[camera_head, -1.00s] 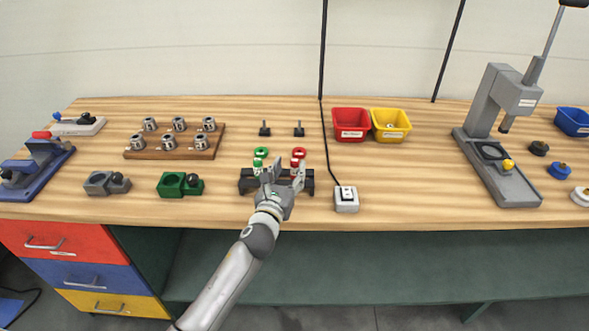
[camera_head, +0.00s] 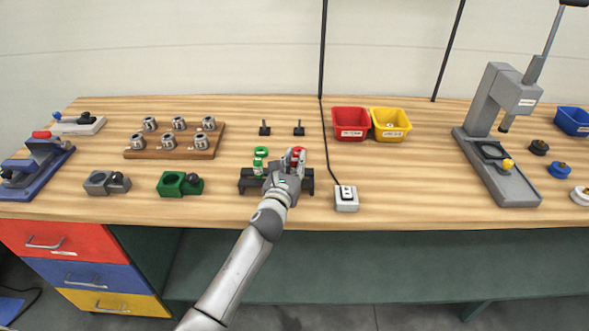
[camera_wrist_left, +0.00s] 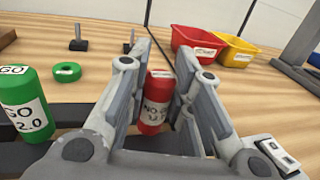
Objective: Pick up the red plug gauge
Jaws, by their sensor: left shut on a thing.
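The red plug gauge (camera_wrist_left: 155,100) has a white label reading NO-GO and stands between the fingers of my left gripper (camera_wrist_left: 167,85) in the left wrist view. In the head view only its red top (camera_head: 297,153) shows above the left gripper (camera_head: 290,165). The left gripper is shut on it. The lower part of the gauge is at the dark gauge stand (camera_head: 249,181); I cannot tell whether it is clear of the stand. The green plug gauge (camera_wrist_left: 24,105), labelled GO 2.0, stands to the left. My right gripper is not in view.
A green ring (camera_wrist_left: 67,72) lies behind the green gauge. Two dark pegs (camera_head: 264,129) stand further back. A white switch box (camera_head: 346,198) is right of the stand, and a green block (camera_head: 172,185) is left. Red (camera_head: 351,124) and yellow (camera_head: 390,124) bins stand behind.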

